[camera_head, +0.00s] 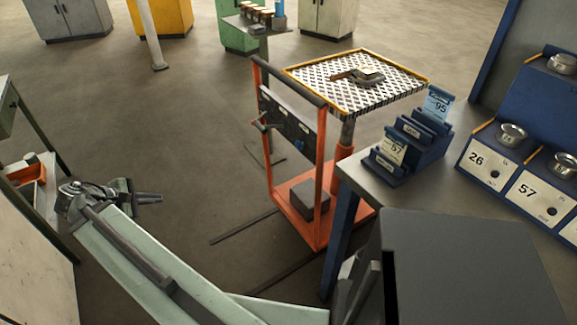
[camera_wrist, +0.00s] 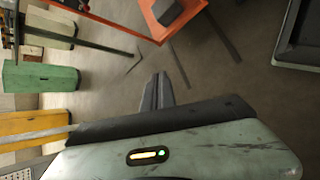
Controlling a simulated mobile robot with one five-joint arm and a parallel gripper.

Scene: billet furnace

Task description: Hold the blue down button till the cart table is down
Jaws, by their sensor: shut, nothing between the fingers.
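The cart (camera_head: 318,215) has an orange frame and stands in the middle of the head view. Its table (camera_head: 345,95), a perforated plate with a yellow rim, stands high on a post, near the height of the push handle. A dark control panel (camera_head: 284,128) hangs on the handle side with small buttons and labels. My gripper (camera_head: 150,197) is shut and empty, left of the cart and well apart from the panel. In the wrist view my gripper (camera_wrist: 158,90) points over bare floor, with the cart's orange base (camera_wrist: 165,22) at the top.
A dark metal piece (camera_head: 358,77) lies on the cart table. A grey bench (camera_head: 430,190) with blue card holders (camera_head: 415,140) stands close to the cart's right. A bench with an orange bin (camera_head: 28,172) is at the left. The floor between my gripper and cart is clear.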

